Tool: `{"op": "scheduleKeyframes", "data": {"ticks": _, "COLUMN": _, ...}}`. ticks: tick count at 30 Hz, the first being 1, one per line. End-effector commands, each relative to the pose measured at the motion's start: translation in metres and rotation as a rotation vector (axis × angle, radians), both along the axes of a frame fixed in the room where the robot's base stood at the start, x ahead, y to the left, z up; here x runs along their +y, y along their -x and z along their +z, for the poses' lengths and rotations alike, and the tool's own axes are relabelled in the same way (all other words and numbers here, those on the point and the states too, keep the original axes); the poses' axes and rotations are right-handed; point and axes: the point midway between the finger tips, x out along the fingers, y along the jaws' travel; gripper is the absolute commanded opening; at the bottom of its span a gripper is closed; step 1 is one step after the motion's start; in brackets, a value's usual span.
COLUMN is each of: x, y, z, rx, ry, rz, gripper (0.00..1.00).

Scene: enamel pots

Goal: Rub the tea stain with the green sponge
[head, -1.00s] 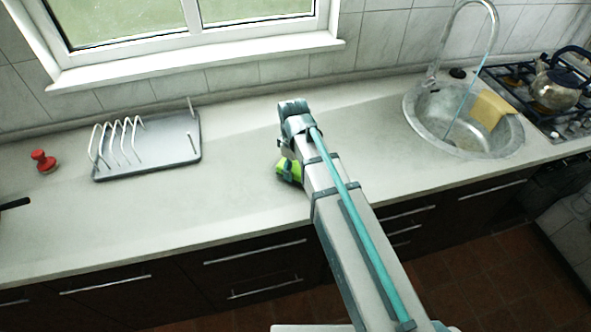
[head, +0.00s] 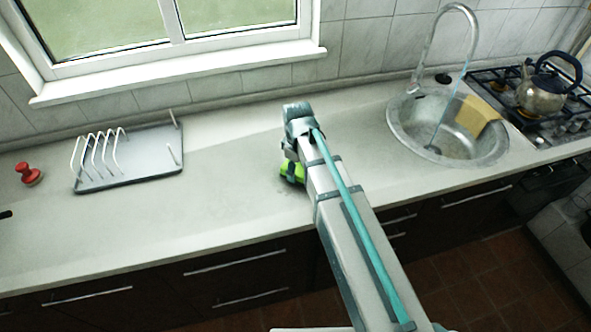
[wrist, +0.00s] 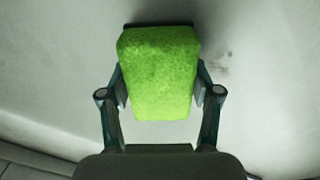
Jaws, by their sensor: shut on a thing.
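The green sponge (wrist: 158,75) is held between the two fingers of my gripper (wrist: 160,92), which is shut on it. In the head view the sponge (head: 292,172) shows just left of my arm's end, low over the counter. I cannot tell whether it touches the surface. The tea stain (wrist: 220,69) is a faint dark smudge on the pale counter, just right of the sponge in the wrist view, apart from it in the picture. Any part of it under the sponge is hidden. I cannot make the stain out clearly in the head view.
A grey dish rack (head: 130,163) stands on the counter (head: 225,190) to the left, with a red-handled object (head: 29,174) beyond it. The sink (head: 425,143) with a yellow cloth (head: 477,115) is to the right, then a kettle (head: 541,97) on the stove. The counter around my gripper is clear.

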Motion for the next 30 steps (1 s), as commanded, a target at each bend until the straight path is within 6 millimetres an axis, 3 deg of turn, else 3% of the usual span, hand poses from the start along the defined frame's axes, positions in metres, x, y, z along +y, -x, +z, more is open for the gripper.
{"op": "scheduleKeyframes", "data": {"ticks": 1, "x": 0.0, "y": -0.001, "z": 0.017, "rx": -0.003, "ry": -0.002, "rz": 0.0, "gripper": 0.31}}
{"op": "scheduleKeyframes", "data": {"ticks": 18, "x": -0.002, "y": -0.001, "z": 0.066, "rx": -0.001, "ry": -0.002, "rz": -0.004, "gripper": 0.31}}
{"op": "scheduleKeyframes", "data": {"ticks": 30, "x": -0.002, "y": -0.001, "z": 0.072, "rx": -0.001, "ry": -0.002, "rz": -0.004, "gripper": 0.31}}
